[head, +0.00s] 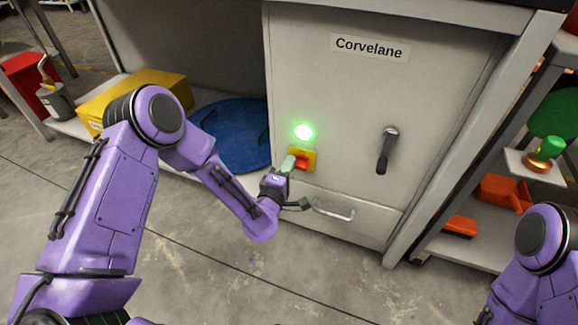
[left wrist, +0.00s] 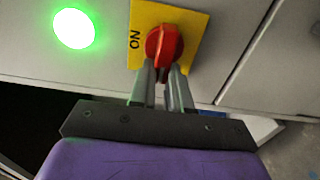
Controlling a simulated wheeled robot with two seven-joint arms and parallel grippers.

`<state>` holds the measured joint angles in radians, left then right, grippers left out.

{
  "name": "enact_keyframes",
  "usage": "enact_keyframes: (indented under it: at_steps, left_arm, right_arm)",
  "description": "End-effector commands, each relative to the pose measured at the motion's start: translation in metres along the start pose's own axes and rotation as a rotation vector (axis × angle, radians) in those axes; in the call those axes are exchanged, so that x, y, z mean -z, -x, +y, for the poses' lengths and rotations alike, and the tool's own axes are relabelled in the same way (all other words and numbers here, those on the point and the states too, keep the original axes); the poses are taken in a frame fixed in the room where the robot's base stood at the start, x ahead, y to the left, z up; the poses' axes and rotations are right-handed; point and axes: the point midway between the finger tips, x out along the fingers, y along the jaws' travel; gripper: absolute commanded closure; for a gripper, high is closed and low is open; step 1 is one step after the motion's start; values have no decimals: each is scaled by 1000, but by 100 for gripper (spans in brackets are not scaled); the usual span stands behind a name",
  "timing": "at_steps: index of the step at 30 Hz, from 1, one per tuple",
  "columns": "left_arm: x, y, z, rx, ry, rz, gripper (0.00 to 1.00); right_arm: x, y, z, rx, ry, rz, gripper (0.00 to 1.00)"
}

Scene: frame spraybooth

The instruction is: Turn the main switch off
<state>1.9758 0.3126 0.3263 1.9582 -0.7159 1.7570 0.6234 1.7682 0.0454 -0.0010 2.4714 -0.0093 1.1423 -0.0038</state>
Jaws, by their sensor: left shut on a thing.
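The main switch is a red rotary knob (head: 302,162) on a yellow plate (head: 312,153), set in the front of a grey cabinet. In the left wrist view the knob (left wrist: 166,42) is close up, and the plate (left wrist: 190,20) reads "ON" at its left edge. My left gripper (head: 289,165) is at the knob, with its fingers shut on it; the fingertips also show in the left wrist view (left wrist: 166,68). A green lamp (head: 303,132) glows above the switch. Of my right arm only a part shows at the lower right; its gripper is out of view.
The cabinet (head: 350,90) is labelled "Corvelane" and has a dark lever handle (head: 386,150) right of the switch. A drawer with a bar handle (head: 334,211) lies below. Shelves with orange bins (head: 503,191) stand at right. A yellow box (head: 170,86) is at left.

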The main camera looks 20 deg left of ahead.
Motion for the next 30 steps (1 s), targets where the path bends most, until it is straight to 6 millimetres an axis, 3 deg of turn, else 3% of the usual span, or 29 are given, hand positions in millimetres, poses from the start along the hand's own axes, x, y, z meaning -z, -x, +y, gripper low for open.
enact_keyframes:
  at_steps: [14, 15, 16, 17, 26, 30]
  left_arm:
    - [-2, 1, -2, 4, 12, -7, 100]
    - [-2, 1, -2, 5, 12, -7, 70]
    - [-2, 1, -2, 4, 12, -6, 60]
    - [-2, 1, -2, 4, 12, -6, 57]
    - [-1, 3, 0, 3, 11, -3, 57]
    - [-2, 25, 2, 6, 11, -6, 57]
  right_arm:
    - [0, 0, 0, 0, 0, 0, 57]
    - [0, 0, 0, 0, 0, 0, 57]
    - [0, 0, 0, 0, 0, 0, 57]
    - [0, 0, 0, 0, 0, 0, 57]
    - [1, 1, 0, 0, -3, 3, 57]
    - [6, 9, 0, -2, -34, 36, 57]
